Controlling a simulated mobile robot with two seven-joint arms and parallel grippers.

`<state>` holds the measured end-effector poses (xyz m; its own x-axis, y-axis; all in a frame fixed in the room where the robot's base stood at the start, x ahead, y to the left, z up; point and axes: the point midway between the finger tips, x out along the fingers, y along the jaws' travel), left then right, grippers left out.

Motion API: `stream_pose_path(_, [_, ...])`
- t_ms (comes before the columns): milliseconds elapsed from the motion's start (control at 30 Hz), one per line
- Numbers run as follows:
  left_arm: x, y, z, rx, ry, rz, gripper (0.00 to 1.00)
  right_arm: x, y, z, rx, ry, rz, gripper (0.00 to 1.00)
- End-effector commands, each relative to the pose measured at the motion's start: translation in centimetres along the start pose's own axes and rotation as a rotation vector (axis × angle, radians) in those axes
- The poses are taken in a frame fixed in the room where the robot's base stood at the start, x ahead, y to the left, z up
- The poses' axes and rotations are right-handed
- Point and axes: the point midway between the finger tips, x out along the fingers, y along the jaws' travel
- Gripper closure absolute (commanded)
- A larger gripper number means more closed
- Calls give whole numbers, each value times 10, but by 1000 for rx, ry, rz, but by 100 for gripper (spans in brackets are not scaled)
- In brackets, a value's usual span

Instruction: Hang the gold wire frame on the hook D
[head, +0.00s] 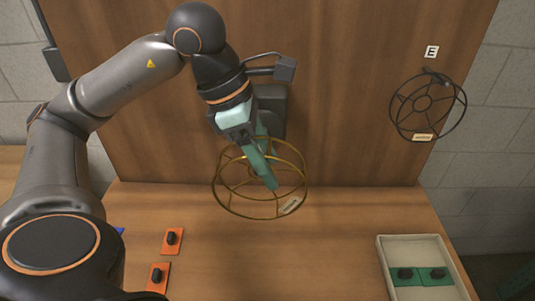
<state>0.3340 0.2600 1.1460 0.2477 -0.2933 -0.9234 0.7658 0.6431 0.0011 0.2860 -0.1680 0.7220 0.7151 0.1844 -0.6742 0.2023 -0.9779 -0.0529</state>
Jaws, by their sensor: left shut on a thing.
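The gold wire frame (219,195) is a round cage of two rings joined by wires, with a small pale tag at its lower right. My left gripper (268,180) is shut on it and holds it in front of the wooden board, over the back of the table. The fingertips reach into the middle of the frame, so the exact grip is partly hidden. Hook D and its label are not visible; my left arm covers part of the board. My right gripper is not in view.
A dark wire frame (462,104) hangs on the board under the label E (431,52). A pale tray (383,258) with dark parts on green cards stands at the right. Orange cards (164,250) with black parts lie at the left. The table's middle (300,250) is clear.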

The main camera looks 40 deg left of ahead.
Motion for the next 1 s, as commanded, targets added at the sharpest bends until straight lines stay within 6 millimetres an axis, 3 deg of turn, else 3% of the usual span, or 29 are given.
stream_pose_path(1000, [0,-33,0,0,-1,0,100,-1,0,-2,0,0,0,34])
